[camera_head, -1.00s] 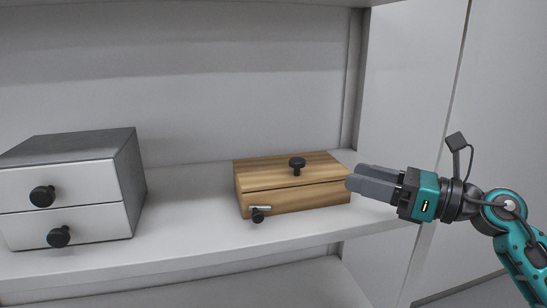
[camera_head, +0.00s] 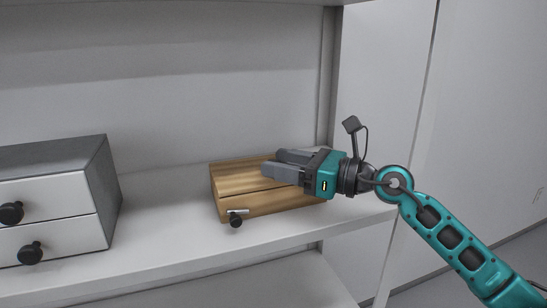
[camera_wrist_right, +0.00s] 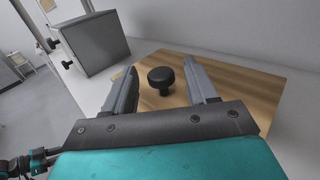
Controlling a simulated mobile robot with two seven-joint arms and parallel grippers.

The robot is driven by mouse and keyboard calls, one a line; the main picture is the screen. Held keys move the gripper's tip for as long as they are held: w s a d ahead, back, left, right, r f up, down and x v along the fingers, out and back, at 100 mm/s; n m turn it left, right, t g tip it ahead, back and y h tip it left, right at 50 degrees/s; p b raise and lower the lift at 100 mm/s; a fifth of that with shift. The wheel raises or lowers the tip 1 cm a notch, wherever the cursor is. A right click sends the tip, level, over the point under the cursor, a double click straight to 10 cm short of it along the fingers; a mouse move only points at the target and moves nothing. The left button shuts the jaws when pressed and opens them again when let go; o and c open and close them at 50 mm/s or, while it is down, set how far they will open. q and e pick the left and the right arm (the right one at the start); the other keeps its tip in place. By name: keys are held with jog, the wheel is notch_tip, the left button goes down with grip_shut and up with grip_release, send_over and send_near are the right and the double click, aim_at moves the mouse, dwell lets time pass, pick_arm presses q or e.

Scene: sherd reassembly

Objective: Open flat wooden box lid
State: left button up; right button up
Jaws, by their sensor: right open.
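The flat wooden box (camera_head: 250,206) sits on the white shelf with its lid (camera_head: 236,174) down. A black round knob (camera_wrist_right: 161,78) stands on the lid; in the head view my gripper hides it. A small metal latch with a black knob (camera_head: 236,220) is on the box's front at the left. My right gripper (camera_head: 272,165) is open over the lid, coming in from the right. In the right wrist view the open fingers (camera_wrist_right: 160,82) lie either side of the knob, with gaps showing on both sides. My left gripper is not in view.
A grey two-drawer cabinet (camera_head: 60,195) with black knobs stands on the shelf (camera_head: 165,220) to the left, with clear shelf between it and the box. A shelf upright (camera_head: 328,75) rises behind the box at the right. The shelf's front edge is just before the box.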

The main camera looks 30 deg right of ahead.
jog(key=shift+x, duration=1.05)
grip_shut()
